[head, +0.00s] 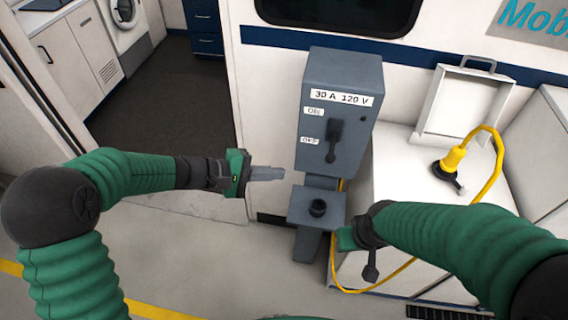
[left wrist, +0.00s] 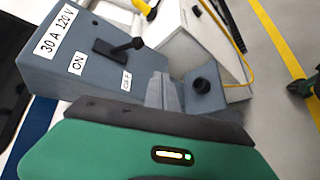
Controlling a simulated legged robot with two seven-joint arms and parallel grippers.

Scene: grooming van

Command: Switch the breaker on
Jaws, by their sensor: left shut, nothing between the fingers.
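The breaker is a grey box (head: 340,95) with a "30 A 120 V" label on a post by the van wall; it also shows in the left wrist view (left wrist: 75,75). Its black lever (head: 332,142) points down, toward the OFF label (head: 309,140) and away from the ON label (head: 314,111). The lever also shows in the left wrist view (left wrist: 120,47). My left gripper (head: 283,173) is shut and empty, left of the box's lower edge and apart from the lever. My right gripper (head: 347,238) is low, right of the post; its fingers cannot be made out.
A grey socket block (head: 302,207) sits below the breaker. A yellow plug (head: 455,158) rests on the white cabinet (head: 400,180) at the right, its yellow cable looping down to the floor. An open white case (head: 462,100) stands behind it. The doorway is at left.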

